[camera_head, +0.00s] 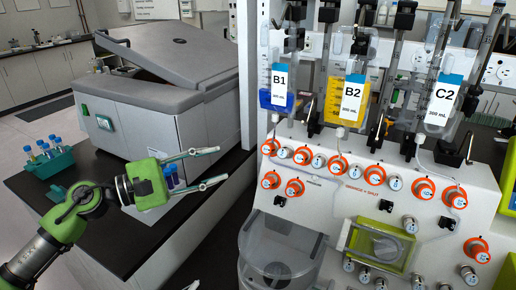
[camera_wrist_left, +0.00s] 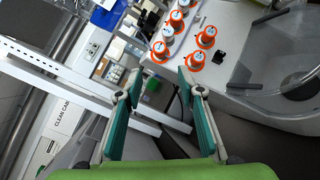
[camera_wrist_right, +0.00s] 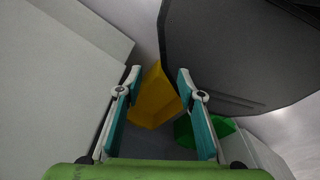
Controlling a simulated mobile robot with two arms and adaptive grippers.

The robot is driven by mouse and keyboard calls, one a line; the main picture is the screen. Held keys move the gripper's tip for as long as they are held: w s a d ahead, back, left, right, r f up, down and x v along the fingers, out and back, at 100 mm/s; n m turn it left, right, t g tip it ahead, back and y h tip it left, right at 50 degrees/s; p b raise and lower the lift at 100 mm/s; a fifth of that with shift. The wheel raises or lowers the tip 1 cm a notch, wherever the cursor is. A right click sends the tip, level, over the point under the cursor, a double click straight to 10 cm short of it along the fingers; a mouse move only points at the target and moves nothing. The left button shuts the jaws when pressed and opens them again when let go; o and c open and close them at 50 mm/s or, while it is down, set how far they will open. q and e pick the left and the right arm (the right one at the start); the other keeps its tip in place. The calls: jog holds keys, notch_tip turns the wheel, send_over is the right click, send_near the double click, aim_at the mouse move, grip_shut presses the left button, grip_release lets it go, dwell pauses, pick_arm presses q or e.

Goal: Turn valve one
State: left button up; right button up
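The white cell processor panel (camera_head: 340,190) carries several valves with orange rings. The upper-left valve (camera_head: 270,147) and a lower-left valve (camera_head: 270,180) are the closest to my left gripper (camera_head: 222,164). I cannot read which is valve one. My left gripper is open and empty, left of the panel and apart from it, fingers pointing right. The left wrist view shows the orange valves (camera_wrist_left: 168,33) beyond its open fingers (camera_wrist_left: 158,82). My right gripper (camera_wrist_right: 159,73) is open and empty in the right wrist view; it is outside the head view.
Bags B1 (camera_head: 278,82), B2 (camera_head: 352,92) and C2 (camera_head: 442,98) hang above the valves. A grey centrifuge-like machine (camera_head: 170,75) stands behind my left gripper. A green tube rack (camera_head: 48,162) sits on the black bench. A yellow bin (camera_wrist_right: 155,100) shows in the right wrist view.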

aim_at(263, 151)
pick_arm(q)
jog(key=p+x, duration=0.2)
jog(key=x, duration=0.3)
jog(key=p+x, duration=0.3)
jog(key=x, duration=0.3)
jog(key=shift+w+r, duration=0.1)
jog(key=shift+r, duration=0.15)
jog(key=shift+w+d+f+p, duration=0.15)
jog(key=shift+w+d+p, duration=0.1)
jog(key=shift+d+p, duration=0.15)
grip_shut()
